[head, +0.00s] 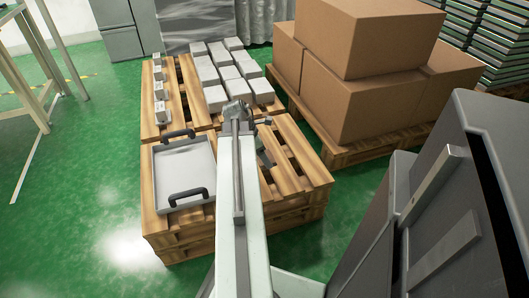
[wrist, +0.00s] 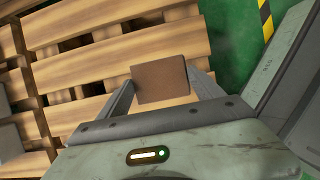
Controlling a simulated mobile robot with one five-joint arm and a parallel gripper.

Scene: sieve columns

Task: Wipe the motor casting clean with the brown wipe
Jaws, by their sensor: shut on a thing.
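My gripper (wrist: 162,78) is shut on the brown wipe (wrist: 160,86), a flat brown square held between the two fingers in the wrist view. Bare pallet slats lie beneath and beyond it. In the head view my arm reaches over the pallet and the wipe cannot be made out. Several small grey metal pieces (head: 159,90) stand in a row on the pallet's far left part, left of my arm's end. They look like castings, but I cannot tell which is the motor casting. No casting is clearly seen in the wrist view.
A grey tray (head: 186,167) with dark handles sits on the near left of the pallet (head: 300,165). Several pale blocks (head: 228,72) stand at the back. Large cardboard boxes (head: 350,60) fill another pallet at right. Green floor (head: 90,150) is open at left.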

